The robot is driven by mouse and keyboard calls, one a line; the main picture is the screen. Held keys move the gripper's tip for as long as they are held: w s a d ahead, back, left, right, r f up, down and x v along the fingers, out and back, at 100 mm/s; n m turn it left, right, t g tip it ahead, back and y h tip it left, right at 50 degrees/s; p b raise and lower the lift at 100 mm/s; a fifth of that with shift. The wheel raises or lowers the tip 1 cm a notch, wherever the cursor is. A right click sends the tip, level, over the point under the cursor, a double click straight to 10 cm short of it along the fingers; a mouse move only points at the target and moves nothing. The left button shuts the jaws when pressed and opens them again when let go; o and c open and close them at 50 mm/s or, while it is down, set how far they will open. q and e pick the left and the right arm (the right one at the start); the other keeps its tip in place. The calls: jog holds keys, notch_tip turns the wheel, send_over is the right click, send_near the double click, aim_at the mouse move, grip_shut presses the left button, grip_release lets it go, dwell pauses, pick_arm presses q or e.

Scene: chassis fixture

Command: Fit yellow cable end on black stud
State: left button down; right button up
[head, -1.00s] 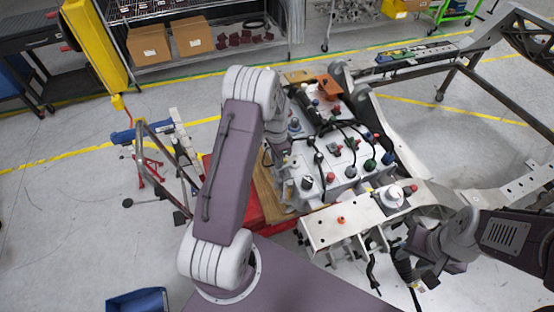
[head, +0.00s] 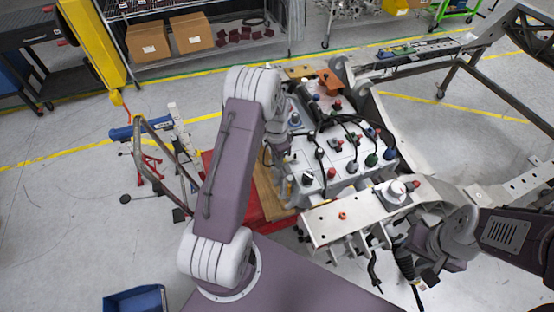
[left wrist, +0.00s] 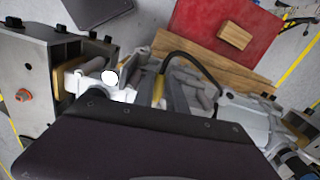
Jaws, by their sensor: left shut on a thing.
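My left gripper (left wrist: 160,92) is shut on a small yellow piece (left wrist: 159,86), which looks like the yellow cable end; the gripper body hides much of it. A black cable (left wrist: 195,65) arcs beside it. In the head view my left gripper (head: 284,182) is at the left side of the white block, close to a black stud (head: 307,179) near its front left corner. I cannot tell whether the cable end touches any stud. My right gripper (head: 428,272) is at the lower right, near a hanging black part (head: 405,262); its jaws are unclear.
The white block (head: 340,175) carries several red, blue, green and black caps and black cables. A grey bracket (head: 325,225) with an orange nut lies in front. A wooden board (head: 268,190) and red surface (left wrist: 235,20) lie beside it. Grey chassis rails (head: 400,140) run at right.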

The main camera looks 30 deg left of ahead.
pick_arm(q)
jog(key=shift+f, duration=0.15)
jog(key=c, duration=1.3)
grip_release()
notch_tip(320, 180, up, 7)
jog(key=p, duration=0.5)
jog(key=shift+p, duration=0.4)
